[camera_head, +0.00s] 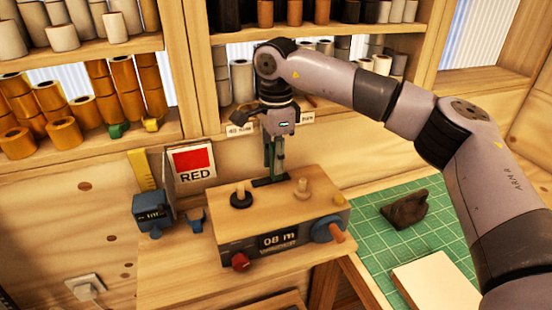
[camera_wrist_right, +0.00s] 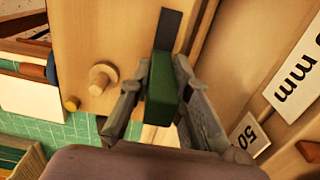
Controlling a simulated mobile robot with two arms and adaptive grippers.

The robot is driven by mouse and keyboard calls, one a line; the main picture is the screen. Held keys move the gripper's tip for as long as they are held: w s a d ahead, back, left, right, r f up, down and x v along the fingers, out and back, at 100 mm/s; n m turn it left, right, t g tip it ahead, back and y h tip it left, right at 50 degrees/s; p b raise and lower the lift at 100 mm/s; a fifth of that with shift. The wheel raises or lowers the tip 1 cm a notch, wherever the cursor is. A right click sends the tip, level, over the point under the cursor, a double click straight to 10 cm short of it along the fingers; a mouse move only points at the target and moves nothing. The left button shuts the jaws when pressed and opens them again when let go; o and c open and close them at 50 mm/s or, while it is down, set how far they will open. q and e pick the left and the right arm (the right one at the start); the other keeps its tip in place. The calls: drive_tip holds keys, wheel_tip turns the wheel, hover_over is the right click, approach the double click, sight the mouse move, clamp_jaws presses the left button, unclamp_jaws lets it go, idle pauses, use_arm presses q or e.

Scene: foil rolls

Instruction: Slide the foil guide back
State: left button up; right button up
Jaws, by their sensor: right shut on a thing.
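The foil guide is a green upright block (camera_wrist_right: 162,92), standing at a dark slot (camera_wrist_right: 168,30) in the top of a wooden winding box (camera_head: 285,210). In the head view the guide (camera_head: 279,158) is a thin green piece at the back of the box top, partly hidden by my fingers. My right gripper (camera_head: 274,148) comes down over it. In the right wrist view its fingers (camera_wrist_right: 160,80) are closed on both sides of the guide. The dark slot runs on from the block toward the top of that view. My left gripper is not in view.
The box top carries a black-based peg (camera_head: 240,196) and a wooden peg (camera_head: 303,188). A red knob (camera_head: 240,262) and blue crank (camera_head: 328,229) are on its front. A blue device (camera_head: 153,211) and RED card (camera_head: 192,163) stand left. A green mat (camera_head: 375,236) lies right; shelves are behind.

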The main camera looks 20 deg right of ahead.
clamp_jaws()
drive_tip(key=a, duration=0.4)
drive_tip(key=shift+s+a, duration=0.1)
drive_tip(key=shift+a, duration=0.15)
drive_tip(key=o, duration=0.5)
unclamp_jaws()
drive_tip(key=o, duration=0.4)
drive_tip(key=shift+a, duration=0.1)
